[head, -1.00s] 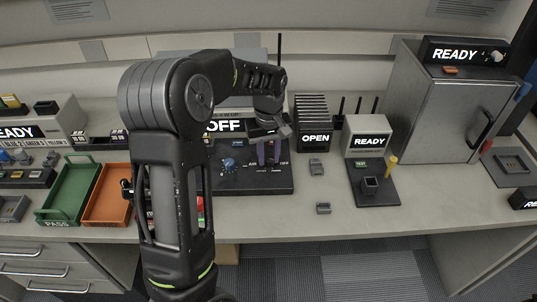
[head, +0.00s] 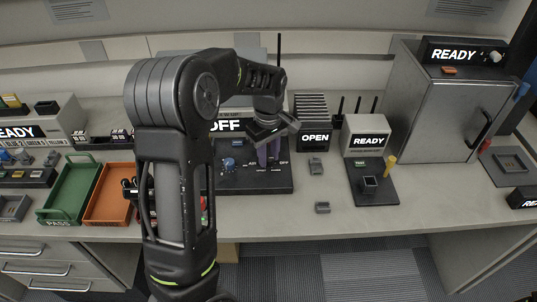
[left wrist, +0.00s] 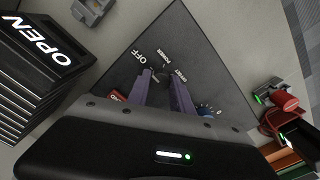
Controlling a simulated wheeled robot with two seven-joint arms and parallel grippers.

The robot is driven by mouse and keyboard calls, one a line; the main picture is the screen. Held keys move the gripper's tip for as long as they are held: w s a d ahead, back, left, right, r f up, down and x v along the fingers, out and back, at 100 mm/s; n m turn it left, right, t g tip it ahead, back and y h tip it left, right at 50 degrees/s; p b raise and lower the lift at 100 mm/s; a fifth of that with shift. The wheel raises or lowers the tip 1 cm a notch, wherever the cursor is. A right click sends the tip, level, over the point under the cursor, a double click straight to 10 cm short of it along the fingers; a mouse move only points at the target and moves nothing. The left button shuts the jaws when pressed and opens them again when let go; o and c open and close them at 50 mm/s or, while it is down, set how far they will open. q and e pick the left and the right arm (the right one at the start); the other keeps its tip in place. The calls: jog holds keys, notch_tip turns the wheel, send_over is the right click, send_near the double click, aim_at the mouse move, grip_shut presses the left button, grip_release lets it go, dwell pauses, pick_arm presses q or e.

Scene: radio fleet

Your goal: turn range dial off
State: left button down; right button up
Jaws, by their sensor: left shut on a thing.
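The black control panel (head: 225,184) stands on the bench with a lit OFF display behind it. My left gripper (head: 268,160) points down at the panel's right part. In the left wrist view its two purple fingers (left wrist: 163,84) are closed around a small dark knob (left wrist: 162,75), which I take to be the range dial. Printed labels ring it, with OFF to its upper left in that view. The fingers hide most of the knob and its pointer, so its setting cannot be read. A blue knob (head: 229,164) sits left of it on the panel. My right gripper is not in view.
A black rack marked OPEN (head: 314,139) stands close to the right of the gripper. A READY unit (head: 368,137) is farther right. Green (head: 48,212) and orange (head: 94,218) trays lie to the left. The bench front right of the panel is mostly clear.

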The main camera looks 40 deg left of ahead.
aim_at(269, 158)
pick_arm(q)
jog(key=c, duration=1.1)
grip_release()
jog(key=shift+r, duration=3.95)
